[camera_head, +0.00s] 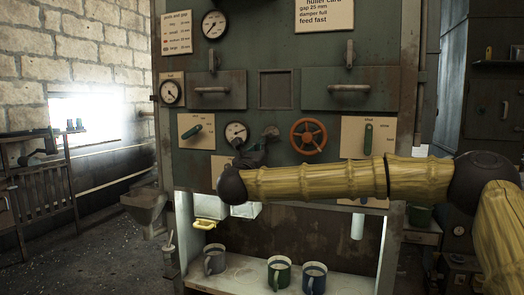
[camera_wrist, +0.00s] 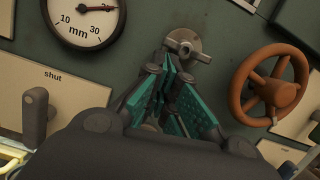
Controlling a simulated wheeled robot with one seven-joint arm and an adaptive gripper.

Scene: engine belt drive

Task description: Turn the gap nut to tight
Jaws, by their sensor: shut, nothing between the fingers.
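The gap nut appears to be the grey wing nut on a round disc (camera_wrist: 187,45) on the green panel. Its wings slope slightly, lower at the right, in the wrist view. It also shows in the head view as a small grey piece (camera_head: 270,131) above my gripper. My gripper (camera_wrist: 167,72) is shut and empty, with its teal-padded fingers pointing toward the nut. The fingertips are just below it in the wrist view; I cannot tell whether they touch. My gripper (camera_head: 252,155) is dark and partly hidden by my wrist in the head view.
An orange handwheel (camera_wrist: 270,86) is right of the nut. A round mm gauge (camera_wrist: 83,18) is left of it, with a lever (camera_wrist: 36,115) on a plate marked "shut" below. Drawer handles (camera_head: 212,90) stick out above. Several mugs (camera_head: 278,272) stand on the lower shelf.

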